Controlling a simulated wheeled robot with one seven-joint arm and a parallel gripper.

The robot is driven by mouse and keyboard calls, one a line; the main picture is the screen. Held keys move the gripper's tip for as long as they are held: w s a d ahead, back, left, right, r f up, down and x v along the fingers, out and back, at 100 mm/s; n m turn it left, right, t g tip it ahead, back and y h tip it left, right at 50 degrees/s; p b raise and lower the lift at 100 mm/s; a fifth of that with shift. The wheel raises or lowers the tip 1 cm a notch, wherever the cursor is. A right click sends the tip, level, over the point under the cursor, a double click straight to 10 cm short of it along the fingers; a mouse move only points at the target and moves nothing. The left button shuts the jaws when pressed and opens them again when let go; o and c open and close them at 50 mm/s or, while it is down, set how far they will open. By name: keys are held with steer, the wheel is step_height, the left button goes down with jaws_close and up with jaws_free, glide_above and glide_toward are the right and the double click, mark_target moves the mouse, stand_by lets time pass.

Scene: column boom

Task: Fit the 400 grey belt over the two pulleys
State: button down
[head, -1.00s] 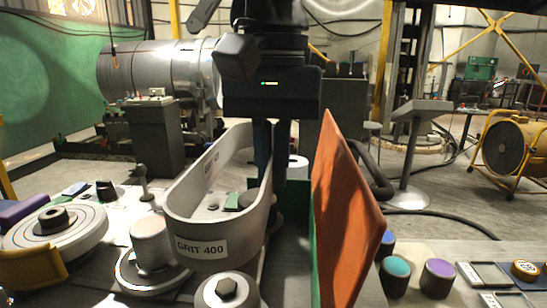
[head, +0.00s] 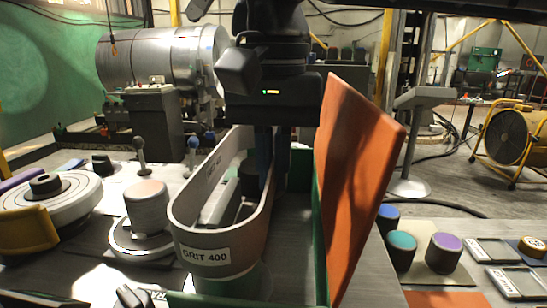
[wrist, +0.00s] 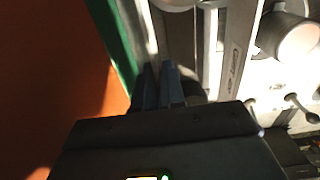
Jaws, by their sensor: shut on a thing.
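The grey belt (head: 205,257), labelled GRIT 400, is an upright open loop in the head view. My gripper (head: 273,185) is shut on its right-hand strand near the far end. The wrist view shows my blue fingers (wrist: 158,85) close together beside the labelled strand (wrist: 233,65). A dark round part (head: 249,180), perhaps the far pulley, shows inside the loop's far end. A grey-green cylinder (head: 235,282), perhaps the near pulley, shows just below the belt's front bend. The belt hides its top, so I cannot tell whether the belt goes around it.
A tall orange panel (head: 355,180) stands close to the right of my gripper, along a green wall (head: 320,235). A pale stepped cylinder (head: 146,210) and a large disc (head: 45,205) stand left. Coloured knobs (head: 443,252) are at right.

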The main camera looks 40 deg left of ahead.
steer(key=shift+f+b, duration=1.1)
steer(key=shift+f, duration=1.7)
steer(key=shift+f, duration=0.1)
steer(key=c, duration=0.8)
jaws_free()
steer(key=shift+o, duration=0.2)
steer(key=shift+r+p, duration=2.8)
steer(key=shift+r, duration=0.95)
